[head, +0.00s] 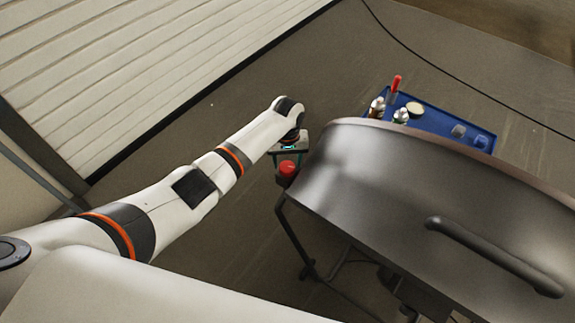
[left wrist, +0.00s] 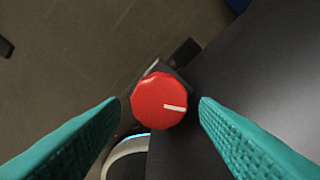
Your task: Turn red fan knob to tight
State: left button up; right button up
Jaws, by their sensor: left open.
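The red fan knob (head: 287,168) sits at the left end of the dark metal machine (head: 400,180) in the head view. In the left wrist view the red knob (left wrist: 159,101) is round, and its white mark points right and very slightly down. My left gripper (left wrist: 158,103) is open, with one teal finger to the left of the knob and one to the right. Gaps show between both fingers and the knob, and I cannot tell how far the fingertips are from it in depth. In the head view my left gripper (head: 285,155) is mostly hidden behind its own wrist. My right gripper is not in view.
A blue tray (head: 430,118) with bottles, a red-handled tool (head: 395,84) and small items stands behind the machine. The machine has a dark bar handle (head: 495,258). A black cable crosses the floor at the back. Open floor lies left of the machine, before a white slatted wall (head: 120,75).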

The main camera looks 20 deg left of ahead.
aim_at(287, 169)
pick_arm(q)
jog(key=shift+f, duration=1.15)
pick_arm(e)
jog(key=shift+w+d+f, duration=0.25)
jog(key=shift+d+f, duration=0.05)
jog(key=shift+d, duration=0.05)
pick_arm(q)
jog(key=c, duration=0.7)
